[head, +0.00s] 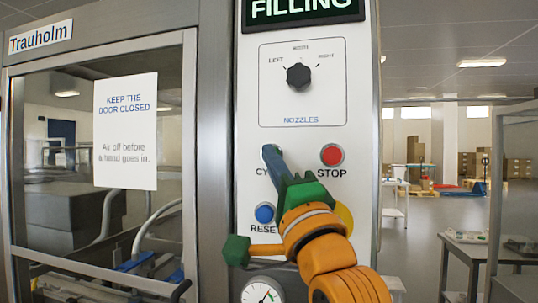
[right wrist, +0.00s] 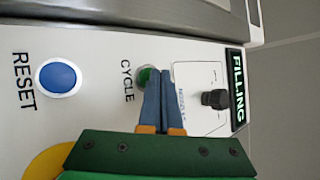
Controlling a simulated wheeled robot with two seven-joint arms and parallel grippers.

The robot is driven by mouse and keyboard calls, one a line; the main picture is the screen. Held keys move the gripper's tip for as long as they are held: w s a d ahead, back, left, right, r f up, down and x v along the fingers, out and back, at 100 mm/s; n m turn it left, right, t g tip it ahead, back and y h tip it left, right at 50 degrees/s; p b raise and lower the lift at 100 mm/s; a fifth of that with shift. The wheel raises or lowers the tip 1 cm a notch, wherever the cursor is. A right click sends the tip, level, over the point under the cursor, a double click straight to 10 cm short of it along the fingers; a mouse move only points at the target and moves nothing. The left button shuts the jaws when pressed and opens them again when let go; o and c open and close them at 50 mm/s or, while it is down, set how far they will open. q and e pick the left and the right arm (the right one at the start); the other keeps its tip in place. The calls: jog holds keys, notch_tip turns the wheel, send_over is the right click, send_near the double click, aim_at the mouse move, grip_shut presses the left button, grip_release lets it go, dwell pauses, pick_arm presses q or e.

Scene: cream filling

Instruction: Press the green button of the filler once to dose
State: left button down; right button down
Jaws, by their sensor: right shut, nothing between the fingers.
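The green button (right wrist: 146,76) sits beside the word CYCLE on the white panel (head: 254,190) of the filler. In the head view the button is hidden behind my right gripper (head: 270,151). In the right wrist view my right gripper (right wrist: 162,75) is shut and empty, its blue fingertips together. The tips overlap one edge of the green button in that view. I cannot tell whether they touch it or whether it is pressed in. My left gripper is not in view.
The red STOP button (head: 332,155) is close to the right of my fingers. The blue RESET button (head: 265,213) is below, and a yellow disc (head: 345,214) is partly behind my arm. The black nozzle knob (head: 299,76) is above. A glazed door (head: 60,215) stands left.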

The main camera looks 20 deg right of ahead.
jog(key=shift+s+a, duration=0.1)
dwell(0.3)
jog(key=shift+s+a, duration=0.35)
jog(key=shift+s, duration=0.2)
jog(key=s+a, duration=0.1)
jog(key=s+a+b, duration=0.1)
jog(key=s, duration=0.2)
jog(key=shift+s+a, duration=0.1)
jog(key=shift+a, duration=0.3)
jog(key=shift+f, duration=0.1)
dwell(0.5)
